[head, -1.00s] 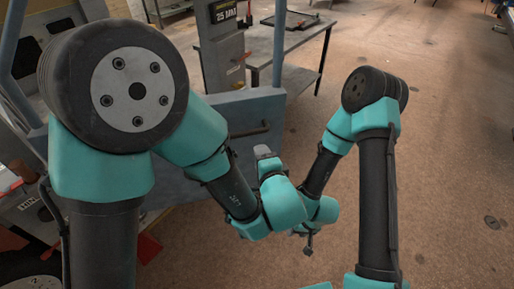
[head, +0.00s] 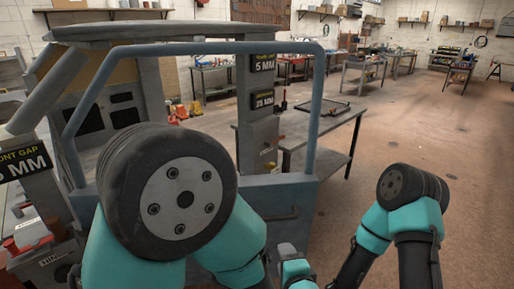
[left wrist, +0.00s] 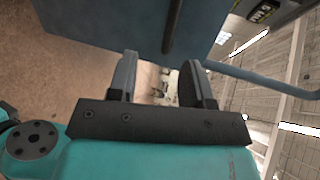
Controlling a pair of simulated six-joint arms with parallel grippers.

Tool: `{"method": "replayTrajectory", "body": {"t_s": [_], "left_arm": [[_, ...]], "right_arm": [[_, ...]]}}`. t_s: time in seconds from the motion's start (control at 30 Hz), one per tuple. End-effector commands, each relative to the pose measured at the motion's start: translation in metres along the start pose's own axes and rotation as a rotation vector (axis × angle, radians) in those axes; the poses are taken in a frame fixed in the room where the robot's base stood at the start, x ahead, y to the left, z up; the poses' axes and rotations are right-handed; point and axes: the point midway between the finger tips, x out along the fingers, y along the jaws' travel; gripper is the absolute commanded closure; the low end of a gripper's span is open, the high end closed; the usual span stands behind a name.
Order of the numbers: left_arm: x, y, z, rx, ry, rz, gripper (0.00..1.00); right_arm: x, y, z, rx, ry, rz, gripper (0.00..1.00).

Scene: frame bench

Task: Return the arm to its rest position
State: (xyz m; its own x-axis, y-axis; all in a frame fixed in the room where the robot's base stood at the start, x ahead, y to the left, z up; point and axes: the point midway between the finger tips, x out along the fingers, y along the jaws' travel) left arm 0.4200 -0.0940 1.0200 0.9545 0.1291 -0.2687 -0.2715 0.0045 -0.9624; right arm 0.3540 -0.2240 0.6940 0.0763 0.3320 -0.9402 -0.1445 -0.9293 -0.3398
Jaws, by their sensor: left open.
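My left arm (head: 110,250) is folded in the front left of the head view. My left gripper (head: 287,250) shows small at the bottom edge there, mostly cut off. In the left wrist view my left gripper (left wrist: 158,78) has its two fingers apart with nothing between them. Beyond its fingertips is the blue-grey panel of the frame (left wrist: 100,25). My right arm (head: 412,225) stands at the lower right of the head view. Its gripper is below the picture.
The blue-grey frame (head: 315,110) rises in front of my left arm, with gap signs on a post (head: 247,110). A metal table (head: 330,130) stands behind it. Open brown floor (head: 440,130) lies to the right. Red parts (head: 30,235) sit at the left.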

Motion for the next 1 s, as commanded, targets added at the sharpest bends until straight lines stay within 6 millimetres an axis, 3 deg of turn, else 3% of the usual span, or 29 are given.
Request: {"method": "replayTrajectory", "body": {"t_s": [0.17, 0.3, 0.5, 0.6, 0.8, 1.0], "left_arm": [[0.038, 0.045, 0.051, 0.053, -0.189, 0.239, 0.54], [0.059, 0.101, 0.109, 0.066, -0.37, 0.539, 0.54], [0.056, 0.174, 0.175, -0.031, -0.554, 0.973, 0.54], [0.047, 0.205, 0.197, -0.134, -0.611, 1.17, 0.54], [0.03, 0.254, 0.222, -0.441, -0.668, 1.475, 0.54], [0.029, 0.286, 0.237, -0.842, -0.68, 1.608, 0.54]], "right_arm": [[0.0, 0.0, 0.0, 0.0, 0.0, 0.0, 0.57], [0.0, 0.0, 0.0, 0.0, 0.0, 0.0, 0.57], [0.0, 0.0, 0.0, 0.0, 0.0, 0.0, 0.57], [0.0, 0.0, 0.0, 0.0, 0.0, 0.0, 0.57], [0.0, 0.0, 0.0, 0.0, 0.0, 0.0, 0.57], [0.0, 0.0, 0.0, 0.0, 0.0, 0.0, 0.57]]}}
